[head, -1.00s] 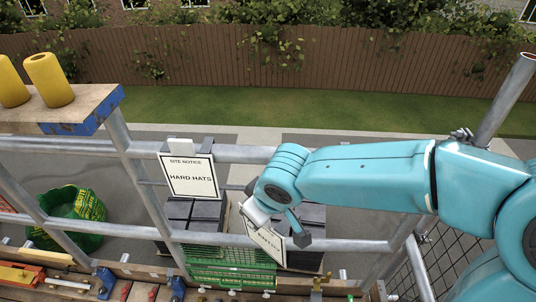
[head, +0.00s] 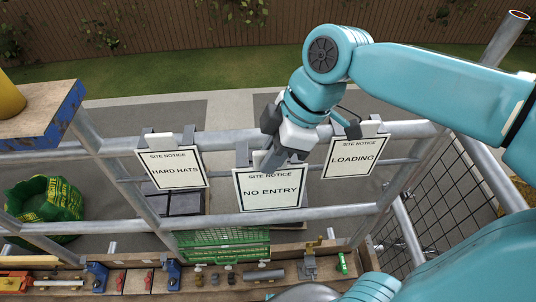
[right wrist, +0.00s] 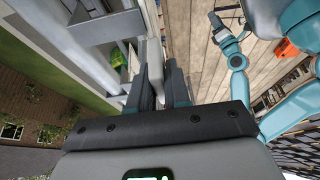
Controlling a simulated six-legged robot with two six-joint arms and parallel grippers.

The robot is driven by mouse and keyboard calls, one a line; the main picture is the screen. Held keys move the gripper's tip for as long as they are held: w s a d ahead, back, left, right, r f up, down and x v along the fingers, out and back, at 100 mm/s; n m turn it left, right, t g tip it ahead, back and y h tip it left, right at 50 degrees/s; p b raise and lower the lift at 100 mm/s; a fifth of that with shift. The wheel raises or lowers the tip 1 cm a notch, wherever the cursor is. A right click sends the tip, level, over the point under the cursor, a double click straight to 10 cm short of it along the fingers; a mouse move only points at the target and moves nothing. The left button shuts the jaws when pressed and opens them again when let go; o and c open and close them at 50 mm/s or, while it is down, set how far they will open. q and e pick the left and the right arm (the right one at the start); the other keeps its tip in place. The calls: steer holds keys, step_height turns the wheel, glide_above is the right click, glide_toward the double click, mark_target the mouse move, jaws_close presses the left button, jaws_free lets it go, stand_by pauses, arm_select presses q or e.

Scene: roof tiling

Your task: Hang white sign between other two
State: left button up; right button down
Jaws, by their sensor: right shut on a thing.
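The white NO ENTRY sign (head: 270,201) is upright and faces me in the head view, between the other two signs. My right gripper (head: 275,158) is shut on its top part. The HARD HATS sign (head: 172,180) hangs on the upper rail (head: 225,140) to the left. The LOADING sign (head: 353,168) hangs on it to the right. The held sign shows lower than both; I cannot tell whether its hook touches the rail. In the right wrist view my right gripper's fingers (right wrist: 161,88) close on a pale strip. My left gripper (right wrist: 214,22) is small there, its jaws unclear.
A lower rail (head: 225,223) runs below the signs, and a sloping post (head: 115,172) stands left. A green crate (head: 222,245) is below the signs. A plank with tools (head: 135,280) lies along the front. Mesh (head: 450,200) closes the right side.

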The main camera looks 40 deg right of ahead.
steer(key=w+d+f, duration=0.4)
steer(key=w+d, duration=0.1)
steer(key=w, duration=0.3)
steer(key=shift+w, duration=0.3)
stand_by(0.9)
steer(key=shift+d+f, duration=0.1)
steer(key=c, duration=1)
jaws_free()
